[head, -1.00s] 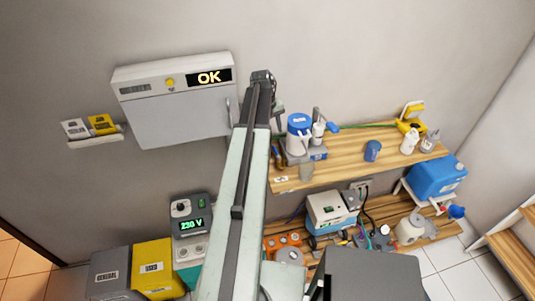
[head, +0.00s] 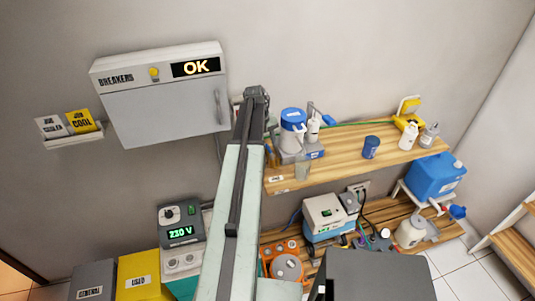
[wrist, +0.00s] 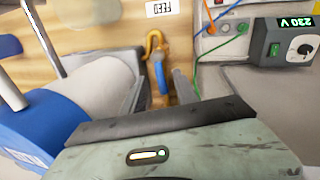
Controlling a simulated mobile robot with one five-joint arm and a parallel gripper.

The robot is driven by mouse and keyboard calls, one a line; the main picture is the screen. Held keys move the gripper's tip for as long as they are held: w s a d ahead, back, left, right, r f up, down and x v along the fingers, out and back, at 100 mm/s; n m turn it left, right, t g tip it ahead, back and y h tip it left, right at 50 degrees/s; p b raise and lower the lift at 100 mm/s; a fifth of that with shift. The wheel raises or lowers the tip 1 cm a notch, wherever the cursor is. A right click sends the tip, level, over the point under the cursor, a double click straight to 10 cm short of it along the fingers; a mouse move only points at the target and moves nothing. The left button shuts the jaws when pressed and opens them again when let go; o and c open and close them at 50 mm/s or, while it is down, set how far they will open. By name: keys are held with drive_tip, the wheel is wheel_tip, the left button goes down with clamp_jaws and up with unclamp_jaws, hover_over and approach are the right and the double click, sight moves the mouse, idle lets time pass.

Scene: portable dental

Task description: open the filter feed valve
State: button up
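The valve shows in the wrist view as an orange curved fitting (wrist: 155,42) with a blue lever (wrist: 160,74), close to the shelf's wooden surface. A white FEED label (wrist: 163,7) lies just beyond it. My gripper (wrist: 163,78) appears open, with a grey finger on each side of the blue lever; contact cannot be told. In the head view my arm reaches to the left end of the shelf, and the gripper is mostly hidden there. The label (head: 276,179) is on the shelf's left front edge.
A blue-lidded jug (head: 293,118) stands right of the arm and fills the left of the wrist view (wrist: 35,120). A clear cup (head: 303,170) is near the shelf edge. A breaker box (head: 165,112) reading OK hangs left. A lower shelf (head: 385,235) holds equipment.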

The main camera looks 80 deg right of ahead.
drive_tip(key=shift+s+d+f+b, duration=0.15)
drive_tip(key=shift+f+b, duration=0.2)
drive_tip(key=shift+f, duration=0.6)
drive_tip(key=shift+r, duration=0.1)
clamp_jaws()
drive_tip(key=shift+s+m, duration=0.15)
drive_tip(key=shift+m, duration=0.55)
unclamp_jaws()
drive_tip(key=shift+r, duration=0.1)
